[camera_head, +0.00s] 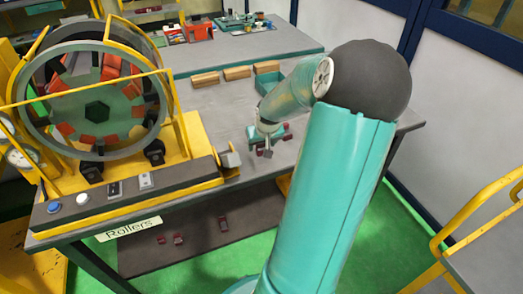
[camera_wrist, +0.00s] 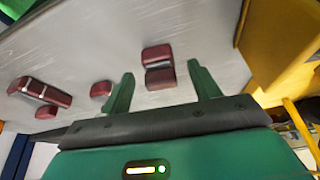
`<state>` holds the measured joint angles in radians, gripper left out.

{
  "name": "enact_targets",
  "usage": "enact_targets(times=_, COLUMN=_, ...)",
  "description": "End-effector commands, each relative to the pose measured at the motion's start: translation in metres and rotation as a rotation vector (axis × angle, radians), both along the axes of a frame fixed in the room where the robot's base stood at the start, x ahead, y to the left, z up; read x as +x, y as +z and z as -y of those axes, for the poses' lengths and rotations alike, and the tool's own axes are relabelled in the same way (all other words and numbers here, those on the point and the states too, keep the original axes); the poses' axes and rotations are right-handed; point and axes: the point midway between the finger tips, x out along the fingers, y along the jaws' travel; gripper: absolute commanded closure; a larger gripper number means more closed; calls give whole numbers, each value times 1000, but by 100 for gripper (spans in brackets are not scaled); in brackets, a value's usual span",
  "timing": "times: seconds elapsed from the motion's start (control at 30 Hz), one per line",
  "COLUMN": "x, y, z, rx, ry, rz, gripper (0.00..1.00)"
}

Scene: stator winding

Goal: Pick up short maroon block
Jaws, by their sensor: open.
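Several maroon blocks lie on the grey table. In the wrist view, a maroon block with a pale band across its middle (camera_wrist: 158,67) lies beyond and between my fingertips. A short maroon block (camera_wrist: 101,88) lies just left of the left finger. A longer banded maroon block (camera_wrist: 40,92) and another short one (camera_wrist: 46,112) lie farther left. My gripper (camera_wrist: 163,82) is open, with nothing between its green fingers. In the head view, my gripper (camera_head: 266,146) is low over the table, with maroon bits (camera_head: 287,126) partly hidden around it.
A stator ring in a yellow frame (camera_head: 97,110) stands left on the table. A yellow part (camera_wrist: 285,45) is close on the right in the wrist view. Tan blocks (camera_head: 237,72) and a green tray (camera_head: 268,72) lie behind. More maroon pieces (camera_head: 223,223) are on the lower shelf.

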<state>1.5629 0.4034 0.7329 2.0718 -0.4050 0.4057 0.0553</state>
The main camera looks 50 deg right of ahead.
Motion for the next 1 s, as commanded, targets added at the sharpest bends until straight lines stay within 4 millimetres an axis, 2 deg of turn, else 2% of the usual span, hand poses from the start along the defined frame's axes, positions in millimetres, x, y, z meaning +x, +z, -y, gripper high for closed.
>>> enact_targets(times=0.17, x=0, y=0, z=0, rx=0, ry=0, rz=0, gripper=38)
enact_targets(times=0.2, x=0, y=0, z=0, rx=0, ry=0, rz=0, gripper=42)
enact_targets(times=0.5, x=0, y=0, z=0, rx=0, ry=0, rz=0, gripper=100)
enact_targets(times=0.8, x=0, y=4, z=1, rx=-2, ry=-2, rz=1, gripper=100)
enact_targets(times=0.87, x=0, y=10, z=1, rx=-3, ry=-3, rz=1, gripper=100)
enact_targets(times=1.0, x=0, y=34, z=2, rx=-7, ry=-3, rz=2, gripper=100)
